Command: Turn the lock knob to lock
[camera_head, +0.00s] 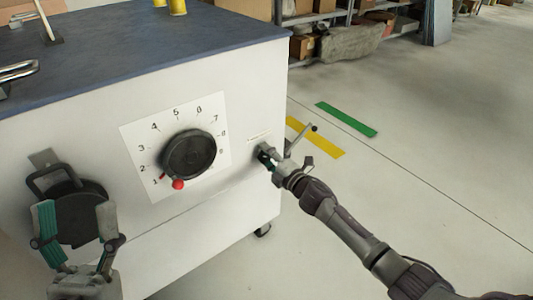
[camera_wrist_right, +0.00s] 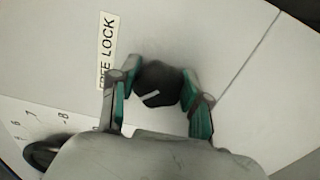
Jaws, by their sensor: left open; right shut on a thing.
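The lock knob (camera_wrist_right: 158,82) is small, dark and faceted, on the white cabinet front (camera_head: 240,110). A short pale line marks its lower left part in the right wrist view, slanting toward the FREE end of the label. The FREE LOCK label (camera_wrist_right: 107,48) is beside it. My right gripper (camera_wrist_right: 157,91) is shut on the knob, a finger on each side; in the head view the gripper (camera_head: 267,159) mostly hides it. My left gripper (camera_head: 76,212) is open, in front of a round black part with a handle (camera_head: 78,222) at the cabinet's left.
A large black dial (camera_head: 188,154) with a red ball handle (camera_head: 178,184) sits on a numbered white plate (camera_head: 135,140) between my grippers. The cabinet's dark top (camera_head: 150,45) holds a few metal and yellow items. Open floor lies to the right, with shelves (camera_head: 340,15) behind.

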